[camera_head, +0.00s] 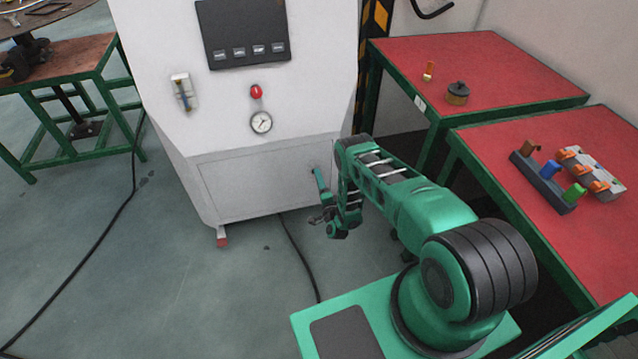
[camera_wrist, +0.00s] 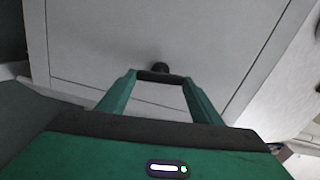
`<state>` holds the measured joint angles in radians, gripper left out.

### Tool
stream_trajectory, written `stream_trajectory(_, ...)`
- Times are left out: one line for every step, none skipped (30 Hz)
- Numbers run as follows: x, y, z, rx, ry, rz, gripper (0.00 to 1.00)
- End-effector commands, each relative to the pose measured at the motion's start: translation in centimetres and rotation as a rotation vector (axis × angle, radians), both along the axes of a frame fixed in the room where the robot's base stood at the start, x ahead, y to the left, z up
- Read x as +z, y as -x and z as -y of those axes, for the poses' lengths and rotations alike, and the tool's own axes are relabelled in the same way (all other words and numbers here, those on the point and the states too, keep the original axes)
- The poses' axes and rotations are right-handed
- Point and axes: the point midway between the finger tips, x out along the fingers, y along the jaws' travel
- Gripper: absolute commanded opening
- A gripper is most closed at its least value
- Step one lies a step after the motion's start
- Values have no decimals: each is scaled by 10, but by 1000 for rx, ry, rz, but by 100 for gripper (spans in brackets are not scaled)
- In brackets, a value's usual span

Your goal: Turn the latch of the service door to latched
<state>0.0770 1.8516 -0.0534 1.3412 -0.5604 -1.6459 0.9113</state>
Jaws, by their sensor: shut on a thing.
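The service door (camera_head: 255,180) is the pale rectangular panel low on the white cabinet, and it lies flush in its frame. In the wrist view the door (camera_wrist: 110,40) fills the upper part. The small dark latch (camera_wrist: 161,67) sits near the door's edge, between the tips of my two green fingers. My gripper (camera_head: 317,172) reaches the door's right side, and in the wrist view my gripper (camera_wrist: 159,77) is shut on the latch. In the head view the latch is mostly hidden by my fingers, and I cannot tell its exact angle.
The cabinet carries a pressure gauge (camera_head: 261,122), a red button (camera_head: 256,91) and a dark panel (camera_head: 243,35) above the door. Red-topped tables (camera_head: 490,60) with small parts stand at the right.

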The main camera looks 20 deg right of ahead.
Motion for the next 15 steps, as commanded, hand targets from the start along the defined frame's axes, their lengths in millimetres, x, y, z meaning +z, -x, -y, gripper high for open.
stream_trajectory(-3,2,2,-1,-25,-3,19)
stream_trajectory(-3,2,2,-1,-40,-2,19)
stream_trajectory(-3,2,2,-1,-61,0,19)
stream_trajectory(-3,2,2,-1,-75,2,19)
stream_trajectory(-3,2,2,-1,-87,3,19)
stream_trajectory(-3,2,2,-1,-102,4,19)
stream_trajectory(-3,2,2,-2,-113,6,19)
stream_trajectory(-3,2,2,-2,-123,7,19)
stream_trajectory(-3,2,3,-2,-133,8,19)
stream_trajectory(-4,2,3,-2,-139,8,19)
stream_trajectory(-3,2,3,-2,-144,9,19)
stream_trajectory(-4,2,3,-2,-150,9,19)
stream_trajectory(-4,2,3,-2,-154,10,19)
stream_trajectory(-4,2,3,-2,-158,10,19)
stream_trajectory(-4,2,3,-2,-161,11,19)
